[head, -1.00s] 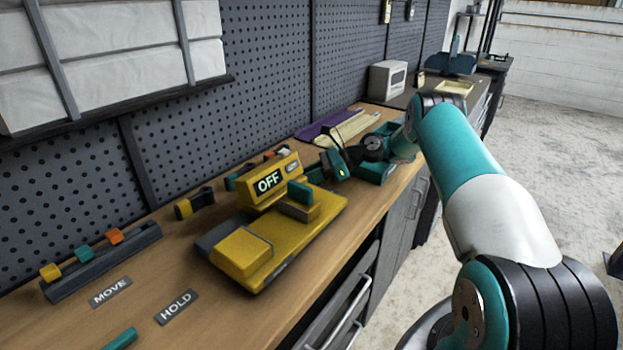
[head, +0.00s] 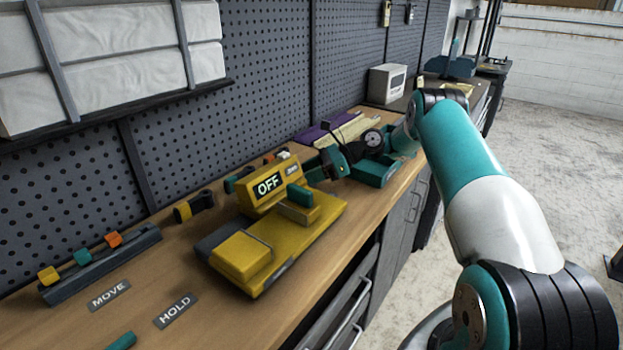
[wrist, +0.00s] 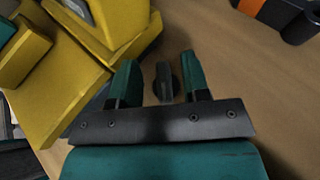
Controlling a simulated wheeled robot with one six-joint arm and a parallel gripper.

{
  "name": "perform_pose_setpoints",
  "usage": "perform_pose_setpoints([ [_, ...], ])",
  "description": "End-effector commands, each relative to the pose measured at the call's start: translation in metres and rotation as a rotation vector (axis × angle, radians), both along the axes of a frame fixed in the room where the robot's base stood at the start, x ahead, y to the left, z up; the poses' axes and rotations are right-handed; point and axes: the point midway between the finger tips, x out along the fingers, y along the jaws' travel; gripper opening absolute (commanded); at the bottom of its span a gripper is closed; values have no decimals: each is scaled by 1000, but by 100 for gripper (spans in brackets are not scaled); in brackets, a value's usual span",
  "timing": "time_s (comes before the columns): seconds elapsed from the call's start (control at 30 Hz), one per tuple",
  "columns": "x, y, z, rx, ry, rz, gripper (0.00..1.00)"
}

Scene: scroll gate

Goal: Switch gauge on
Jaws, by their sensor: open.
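The yellow gauge (head: 300,235) sits on the wooden bench in the head view. My gripper (head: 328,164) is just behind and to the right of the display housing. In the wrist view my gripper (wrist: 160,82) is open, with two teal fingers apart. A small dark round part (wrist: 165,82) shows between the fingers; I cannot tell what it belongs to. The yellow gauge body (wrist: 60,85) fills the left side of the wrist view, close beside the left finger.
A dark rack with coloured blocks (head: 100,265), MOVE (head: 109,295) and HOLD (head: 175,310) labels, and a yellow-ended dark item (head: 194,206) lie to the left. A pegboard wall (head: 200,120) backs the bench.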

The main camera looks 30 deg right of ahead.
Motion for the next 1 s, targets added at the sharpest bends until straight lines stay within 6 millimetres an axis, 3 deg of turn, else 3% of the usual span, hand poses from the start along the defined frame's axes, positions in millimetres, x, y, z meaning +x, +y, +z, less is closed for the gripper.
perform_pose_setpoints([
  [0.3,0,0,86,-1,0,-1,43],
  [0.7,0,-1,152,-1,0,-1,43],
  [1.0,-1,-1,178,-1,1,-1,43],
])
